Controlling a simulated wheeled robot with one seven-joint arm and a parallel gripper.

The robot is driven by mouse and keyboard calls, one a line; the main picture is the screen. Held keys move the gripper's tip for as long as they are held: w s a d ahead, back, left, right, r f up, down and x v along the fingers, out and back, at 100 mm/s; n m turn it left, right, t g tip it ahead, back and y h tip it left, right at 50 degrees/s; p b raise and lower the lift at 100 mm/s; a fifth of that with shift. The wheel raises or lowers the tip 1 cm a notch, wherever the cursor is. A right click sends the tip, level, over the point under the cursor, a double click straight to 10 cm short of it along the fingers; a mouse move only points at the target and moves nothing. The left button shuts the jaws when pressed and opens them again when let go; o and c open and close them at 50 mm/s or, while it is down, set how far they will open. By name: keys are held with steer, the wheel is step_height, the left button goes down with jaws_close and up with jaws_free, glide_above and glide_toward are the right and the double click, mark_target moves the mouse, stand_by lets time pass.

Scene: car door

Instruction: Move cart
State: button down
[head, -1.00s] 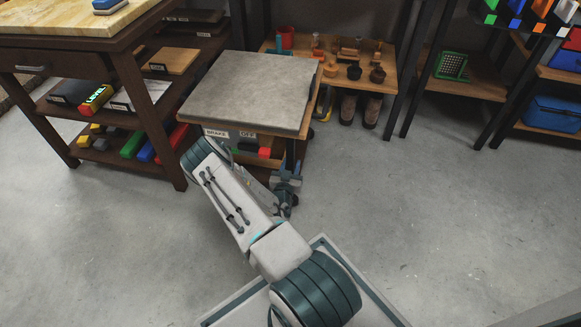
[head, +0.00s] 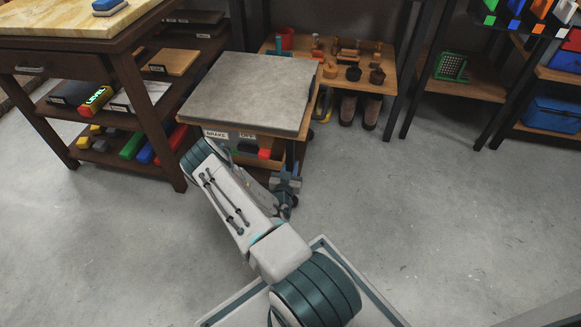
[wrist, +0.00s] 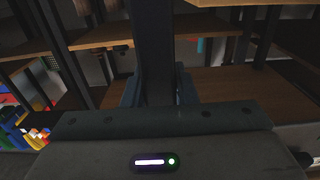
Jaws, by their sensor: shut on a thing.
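The cart (head: 250,88) has a grey slab top and wooden lower parts, and it stands in the middle of the head view. My gripper (head: 287,182) is at the cart's front right corner, below the top. In the wrist view my gripper (wrist: 158,88) is shut on a dark upright post (wrist: 153,40) of the cart, with a finger on each side. The cart's wheels are mostly hidden behind my arm.
A brown workbench (head: 120,60) with shelves stands close at the cart's left. A shelf with small pots and tools (head: 345,70) is behind the cart. A green basket (head: 452,66) and a blue toolbox (head: 555,114) sit on shelves at the right. The floor (head: 430,210) at right is clear.

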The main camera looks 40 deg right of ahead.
stand_by(0.7)
steer(key=shift+s+d, duration=0.8)
steer(key=shift+s, duration=0.15)
steer(key=c, duration=1.1)
jaws_free()
steer(key=shift+w+a, duration=0.1)
steer(key=p+v, duration=0.5)
steer(key=v, duration=0.8)
steer(key=shift+s+a, duration=0.25)
steer(key=shift+s, duration=0.05)
